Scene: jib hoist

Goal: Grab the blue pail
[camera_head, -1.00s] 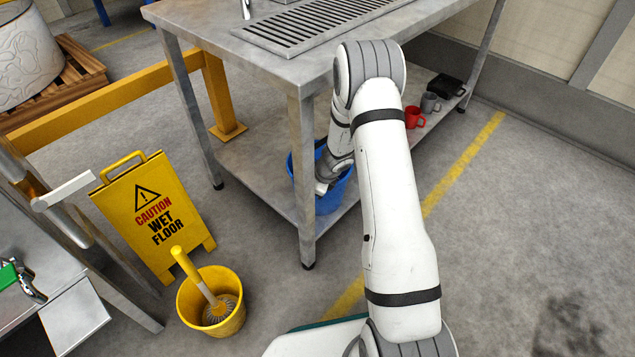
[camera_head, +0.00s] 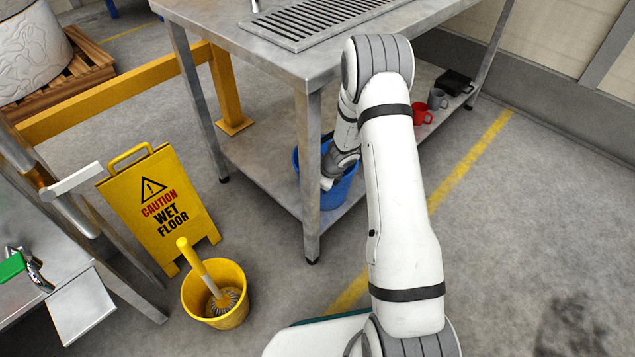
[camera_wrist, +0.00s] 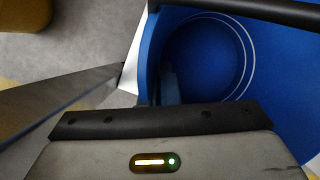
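The blue pail (camera_head: 341,192) stands on the lower shelf of the metal table, partly behind a table leg and my arm. My gripper (camera_head: 329,178) is at the pail's opening, by its left side, with a whitish part showing there. In the wrist view the pail (camera_wrist: 205,60) fills the right side, and I look down into its round inside. Its left wall and rim are close in front of my gripper. The fingertips are not clear, so I cannot tell whether they are apart or closed on the rim.
The metal table (camera_head: 285,68) has its top above the pail and a leg (camera_head: 309,175) close on the left. A red mug (camera_head: 422,115), a grey mug (camera_head: 438,98) and a black tray (camera_head: 455,82) share the shelf. A yellow bucket (camera_head: 215,315) and caution sign (camera_head: 160,205) stand left.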

